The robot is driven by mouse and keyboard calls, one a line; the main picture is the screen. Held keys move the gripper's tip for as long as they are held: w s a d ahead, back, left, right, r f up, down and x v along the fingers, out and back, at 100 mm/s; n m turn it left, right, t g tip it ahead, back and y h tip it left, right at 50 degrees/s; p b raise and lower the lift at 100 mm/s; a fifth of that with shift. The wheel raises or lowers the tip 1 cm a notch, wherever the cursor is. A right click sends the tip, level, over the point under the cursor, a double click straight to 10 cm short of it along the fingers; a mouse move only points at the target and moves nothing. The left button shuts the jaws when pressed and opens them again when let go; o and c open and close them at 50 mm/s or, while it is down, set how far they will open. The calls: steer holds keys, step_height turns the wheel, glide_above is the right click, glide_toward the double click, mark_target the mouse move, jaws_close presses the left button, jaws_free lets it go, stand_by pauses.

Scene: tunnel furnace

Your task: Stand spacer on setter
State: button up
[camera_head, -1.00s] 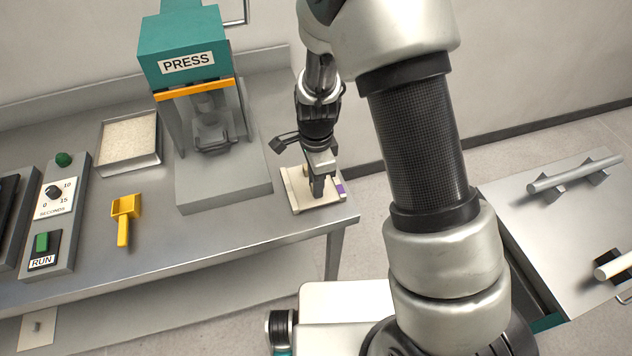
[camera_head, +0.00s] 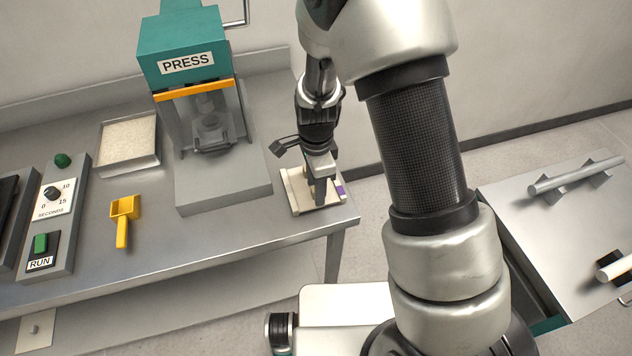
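The setter appears to be the cream, shallow tray-like plate (camera_head: 300,203) at the right end of the steel bench, with a purple mark on its right side. My gripper (camera_head: 320,200) points down over this plate, with its fingers at or just above the surface. The fingers are seen nearly edge-on and overlap, so I cannot tell whether they are open or shut. I cannot make out a spacer; anything between the fingertips is hidden by them.
The teal press (camera_head: 187,62) stands left of the plate. A tray of pale granules (camera_head: 130,141), a yellow scoop (camera_head: 124,222) and a control box with a RUN button (camera_head: 56,215) are farther left. Bare bench lies in front. A metal panel with bar handles (camera_head: 570,230) is at right.

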step_height(320, 180, up, 18)
steer(key=p, duration=0.1)
steer(key=shift+f, duration=0.25)
